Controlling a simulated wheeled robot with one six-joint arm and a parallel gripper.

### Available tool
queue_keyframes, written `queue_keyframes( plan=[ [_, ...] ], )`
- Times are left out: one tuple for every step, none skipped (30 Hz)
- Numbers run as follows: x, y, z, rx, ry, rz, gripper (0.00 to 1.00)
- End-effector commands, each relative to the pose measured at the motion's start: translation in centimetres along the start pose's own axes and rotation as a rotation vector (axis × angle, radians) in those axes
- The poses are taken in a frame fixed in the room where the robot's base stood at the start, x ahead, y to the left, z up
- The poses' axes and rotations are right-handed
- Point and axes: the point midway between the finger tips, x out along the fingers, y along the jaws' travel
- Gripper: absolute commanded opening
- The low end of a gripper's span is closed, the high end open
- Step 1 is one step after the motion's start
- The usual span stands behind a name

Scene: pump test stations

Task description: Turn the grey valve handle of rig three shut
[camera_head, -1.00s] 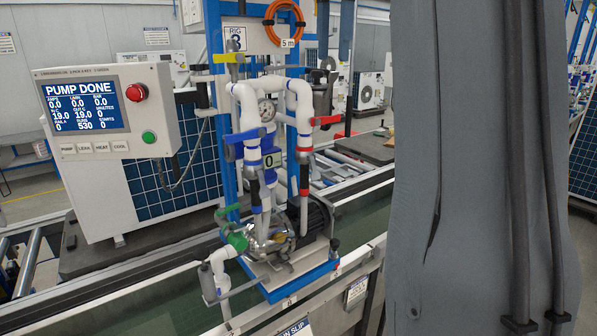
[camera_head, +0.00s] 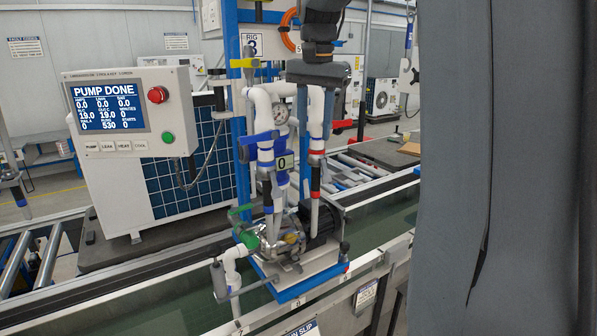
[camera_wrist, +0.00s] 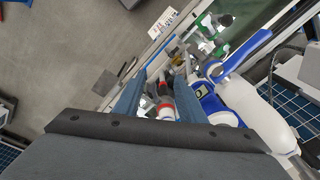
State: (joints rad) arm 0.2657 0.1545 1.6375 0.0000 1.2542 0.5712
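Rig three is the blue-framed pump stand under the RIG 3 sign (camera_head: 253,45). A thin grey bar (camera_head: 248,291), which looks like the grey valve handle, sticks out sideways from the low white pipe at its front left. I cannot tell its exact angle. My gripper (camera_head: 315,118) points down over the rig's right white pipe, above and right of that bar. In the wrist view its two blue-grey fingers (camera_wrist: 163,84) are apart, with a red-banded pipe part (camera_wrist: 165,109) showing between them. I cannot tell whether they touch it.
The blue handle (camera_head: 258,137), yellow handle (camera_head: 243,63), green handle (camera_head: 240,210) and red handle (camera_head: 342,125) crowd the rig. A control box (camera_head: 130,112) reading PUMP DONE stands left. My own grey column blocks the right side. Grey floor (camera_wrist: 70,50) is open beside the rig.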

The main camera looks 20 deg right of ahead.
Motion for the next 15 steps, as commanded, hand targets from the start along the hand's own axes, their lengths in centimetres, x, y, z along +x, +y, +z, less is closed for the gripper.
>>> queue_keyframes(
  plan=[
    [0.8,-0.1,0.6,-0.022,0.000,-0.001,0.37],
    [1.3,-0.3,0.8,-0.036,0.003,-0.003,0.37],
    [1.9,-0.4,1.2,-0.052,0.004,-0.005,0.37],
    [2.3,-0.5,1.4,-0.066,0.007,-0.007,0.37],
    [2.8,-0.6,1.8,-0.080,0.008,-0.008,0.37],
    [3.4,-0.7,2.1,-0.096,0.011,-0.010,0.37],
    [3.8,-0.7,2.4,-0.110,0.011,-0.011,0.37],
    [4.3,-0.8,2.7,-0.123,0.014,-0.013,0.37],
    [4.9,-0.8,3.1,-0.140,0.015,-0.014,0.37],
    [5.3,-0.9,3.4,-0.153,0.018,-0.016,0.37],
    [5.8,-1.0,3.7,-0.166,0.018,-0.017,0.37],
    [6.3,-1.1,4.1,-0.182,0.021,-0.019,0.37],
    [6.7,-1.1,4.4,-0.193,0.022,-0.020,0.37],
    [7.0,-1.1,4.7,-0.205,0.024,-0.022,0.37],
    [7.5,-1.1,5.0,-0.218,0.026,-0.023,0.37]
  ],
)
